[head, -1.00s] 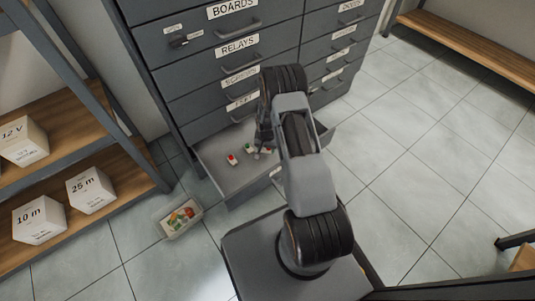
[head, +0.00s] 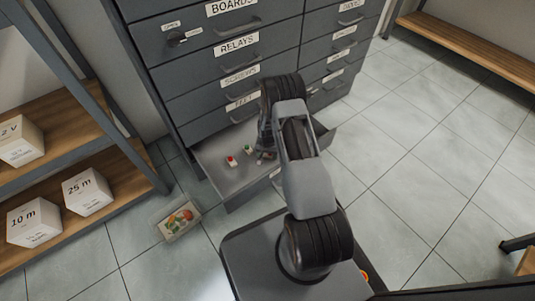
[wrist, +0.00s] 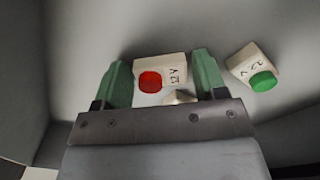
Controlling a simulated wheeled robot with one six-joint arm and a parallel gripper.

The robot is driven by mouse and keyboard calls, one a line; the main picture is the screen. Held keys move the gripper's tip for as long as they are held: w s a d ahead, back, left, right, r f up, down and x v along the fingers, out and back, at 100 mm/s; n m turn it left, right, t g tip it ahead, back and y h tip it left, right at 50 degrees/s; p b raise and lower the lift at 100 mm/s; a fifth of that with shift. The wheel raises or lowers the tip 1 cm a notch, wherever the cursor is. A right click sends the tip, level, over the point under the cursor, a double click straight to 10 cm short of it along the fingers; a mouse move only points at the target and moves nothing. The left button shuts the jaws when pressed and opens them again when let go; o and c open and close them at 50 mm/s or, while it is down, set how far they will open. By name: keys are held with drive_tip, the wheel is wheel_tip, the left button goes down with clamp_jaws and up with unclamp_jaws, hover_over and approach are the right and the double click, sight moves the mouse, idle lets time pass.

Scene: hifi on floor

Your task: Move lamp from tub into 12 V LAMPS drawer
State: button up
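The open bottom drawer (head: 228,180) extends from the grey cabinet; its front label is not readable. My gripper (head: 264,154) is low inside this drawer, partly hidden by my arm. In the wrist view the green fingers (wrist: 164,78) are apart. A white lamp block with a red lens (wrist: 160,73) lies between or just beyond them, and a white block with a green lens (wrist: 250,68) lies outside the right finger. A pale piece (wrist: 180,97) shows at the palm edge, mostly hidden. The tub (head: 165,236) on the floor holds several coloured items.
The cabinet's other drawers (head: 240,45) are shut above. A shelf with white boxes (head: 88,191) stands at the left. A wooden bench (head: 480,48) stands at the far right. The tiled floor (head: 430,150) on the right is clear.

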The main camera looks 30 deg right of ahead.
drive_tip(key=shift+o, duration=0.9)
wheel_tip(320, 180, up, 12)
drive_tip(key=p, duration=0.5)
wheel_tip(320, 180, up, 12)
drive_tip(key=n, duration=0.2)
hover_over(267, 155)
drive_tip(key=s+a, duration=0.1)
drive_tip(key=a, duration=0.2)
drive_tip(key=s+a+r+n+t, duration=0.1)
drive_tip(key=s+a+r+n, duration=0.1)
drive_tip(key=s+r, duration=0.7)
drive_tip(key=s+a+r+n+t, duration=0.1)
drive_tip(key=s+a+r+n, duration=0.1)
drive_tip(key=s+a+r, duration=0.3)
drive_tip(key=s+r, duration=0.4)
drive_tip(key=s, duration=0.1)
drive_tip(key=shift+s+a+r+n+t, duration=0.2)
drive_tip(key=shift+r+n+t, duration=0.1)
drive_tip(key=shift+n, duration=0.1)
